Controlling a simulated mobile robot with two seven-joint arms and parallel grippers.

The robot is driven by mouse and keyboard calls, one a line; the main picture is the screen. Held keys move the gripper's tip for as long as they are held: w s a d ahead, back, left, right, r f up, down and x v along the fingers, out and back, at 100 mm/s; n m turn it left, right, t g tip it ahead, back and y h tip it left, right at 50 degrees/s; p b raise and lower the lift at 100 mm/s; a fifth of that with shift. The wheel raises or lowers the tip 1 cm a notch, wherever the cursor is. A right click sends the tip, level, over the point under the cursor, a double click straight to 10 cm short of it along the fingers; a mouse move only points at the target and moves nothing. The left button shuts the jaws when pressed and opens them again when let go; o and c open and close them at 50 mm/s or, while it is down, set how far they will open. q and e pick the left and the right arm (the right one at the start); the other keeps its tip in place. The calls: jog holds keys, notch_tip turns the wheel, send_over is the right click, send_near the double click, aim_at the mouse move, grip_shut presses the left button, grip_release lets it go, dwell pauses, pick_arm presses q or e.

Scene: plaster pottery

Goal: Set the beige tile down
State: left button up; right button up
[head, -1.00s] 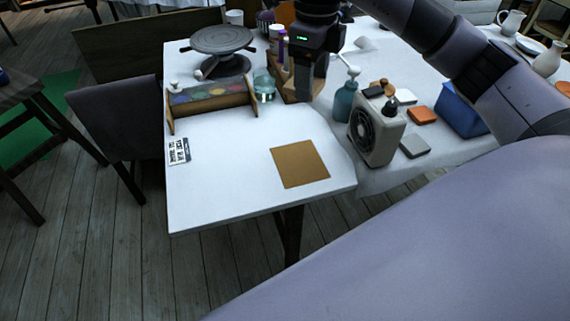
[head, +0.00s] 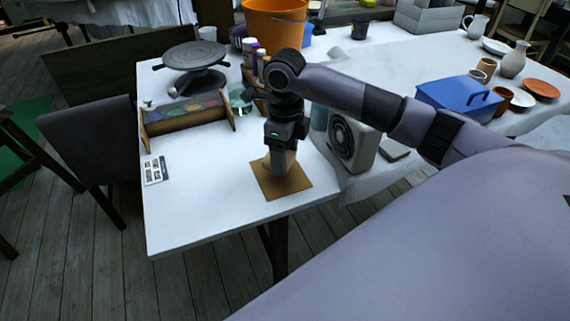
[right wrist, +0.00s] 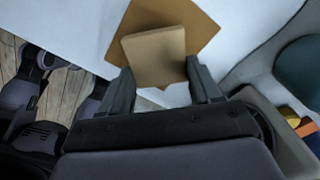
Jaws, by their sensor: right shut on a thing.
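The beige tile (right wrist: 155,57) is between the two fingers of my right gripper (right wrist: 161,78) in the right wrist view. The gripper is shut on it. In the head view my right gripper (head: 281,153) points down over the brown square mat (head: 290,187), and the tile is mostly hidden behind the gripper and fingers. The mat lies flat near the table's front right corner and also shows behind the tile in the right wrist view (right wrist: 203,30). I cannot tell whether the tile touches the mat. My left gripper is not in view.
A white fan heater (head: 353,143) stands right of the mat. A wooden paint rack (head: 187,121) and a printed card (head: 155,170) are to the left. A blue toolbox (head: 458,96) is further right. The white table (head: 205,210) is bare left of the mat.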

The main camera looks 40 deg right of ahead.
notch_tip(320, 180, down, 4)
jog(key=shift+r, duration=0.1)
jog(key=o, duration=1.1)
notch_tip(320, 180, up, 12)
jog(key=shift+r, duration=0.1)
